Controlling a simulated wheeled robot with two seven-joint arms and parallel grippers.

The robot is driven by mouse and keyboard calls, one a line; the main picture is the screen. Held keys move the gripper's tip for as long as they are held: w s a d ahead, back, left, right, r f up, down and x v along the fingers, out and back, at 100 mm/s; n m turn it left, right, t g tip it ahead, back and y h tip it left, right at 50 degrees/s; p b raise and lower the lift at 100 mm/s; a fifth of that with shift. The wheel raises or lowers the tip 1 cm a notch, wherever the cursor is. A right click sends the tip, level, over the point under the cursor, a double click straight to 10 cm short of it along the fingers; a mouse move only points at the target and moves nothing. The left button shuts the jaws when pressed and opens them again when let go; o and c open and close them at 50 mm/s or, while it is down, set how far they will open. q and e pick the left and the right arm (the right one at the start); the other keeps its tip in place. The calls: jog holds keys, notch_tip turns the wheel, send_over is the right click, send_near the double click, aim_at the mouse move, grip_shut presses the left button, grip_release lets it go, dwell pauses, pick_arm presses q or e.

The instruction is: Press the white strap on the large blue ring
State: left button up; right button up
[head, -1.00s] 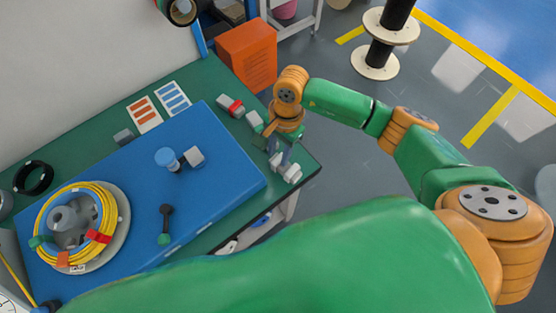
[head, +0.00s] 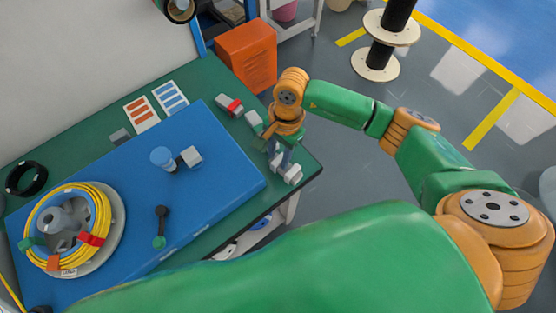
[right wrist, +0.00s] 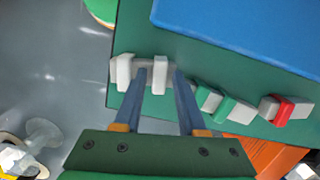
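My right gripper (head: 281,160) is at the near right corner of the green table, over a white strap piece (head: 290,174). In the right wrist view its two blue-grey fingers (right wrist: 160,76) are spread apart. One upright of the white strap piece (right wrist: 159,76) stands between them, with visible gaps; the other upright is left of the left finger. No large blue ring is seen. The large ring in view is a yellow cable coil (head: 103,212) on a grey spool, with red, green and orange straps and a white tag. My left gripper is not in view.
A green strap piece (right wrist: 222,109) and a red-banded grey one (right wrist: 287,108) lie beside my right gripper. The blue board (head: 215,185) holds a blue-topped piece (head: 162,157) and a dark-handled tool (head: 161,226). An orange bin (head: 247,55) stands behind the table.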

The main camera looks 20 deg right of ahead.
grip_shut()
notch_tip(320, 180, up, 8)
jog(key=p, duration=0.5)
jog(key=shift+r, duration=0.1)
